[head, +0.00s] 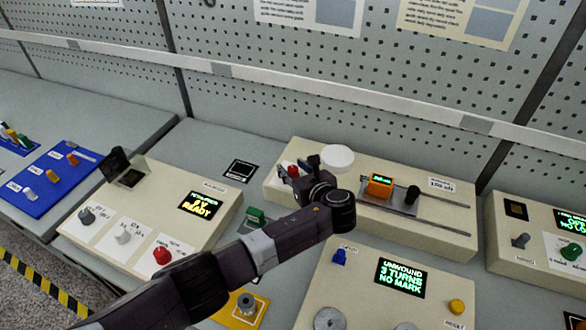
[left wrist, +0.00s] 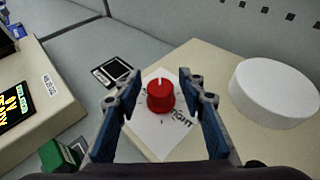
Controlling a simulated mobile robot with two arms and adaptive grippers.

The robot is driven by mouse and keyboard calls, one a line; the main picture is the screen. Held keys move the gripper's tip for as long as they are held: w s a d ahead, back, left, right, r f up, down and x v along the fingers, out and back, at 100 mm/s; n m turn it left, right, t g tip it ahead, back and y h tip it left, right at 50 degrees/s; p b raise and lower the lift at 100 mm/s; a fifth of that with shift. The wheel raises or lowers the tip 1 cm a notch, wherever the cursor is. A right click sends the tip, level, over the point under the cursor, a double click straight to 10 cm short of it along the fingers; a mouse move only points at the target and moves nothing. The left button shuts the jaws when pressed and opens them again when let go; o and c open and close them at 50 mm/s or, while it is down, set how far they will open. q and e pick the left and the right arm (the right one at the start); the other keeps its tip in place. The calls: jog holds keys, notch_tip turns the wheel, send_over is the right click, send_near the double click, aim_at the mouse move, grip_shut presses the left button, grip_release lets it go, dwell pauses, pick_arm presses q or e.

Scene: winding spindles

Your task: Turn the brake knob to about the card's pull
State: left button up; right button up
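The red brake knob (left wrist: 160,96) has a white pointer line toward the far side. It sits on a white dial label (left wrist: 162,135) with tick marks and a partly hidden word ending in "IGHT". In the head view the knob (head: 292,171) shows at the left end of a long cream unit (head: 450,233). My left gripper (left wrist: 159,82) is open, with one blue-padded finger on each side of the knob; a gap seems to show on both sides. A small white card (head: 441,185) lies on the unit's right end; its text is too small to read surely. My right gripper is out of view.
A white disc (head: 337,158) stands right of the knob. An orange gauge (head: 379,187) with a lit display and a black knob (head: 412,194) sit farther right. A console at left reads "READY" (head: 200,204); a front one reads "UNWOUND 3 TURNS NO MARK" (head: 401,279).

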pick_arm(q)
jog(key=shift+s, duration=0.15)
jog(key=v, duration=1.1)
jog(key=shift+s+d+r, duration=0.2)
jog(key=shift+s+r, duration=0.05)
jog(key=shift+s, duration=0.05)
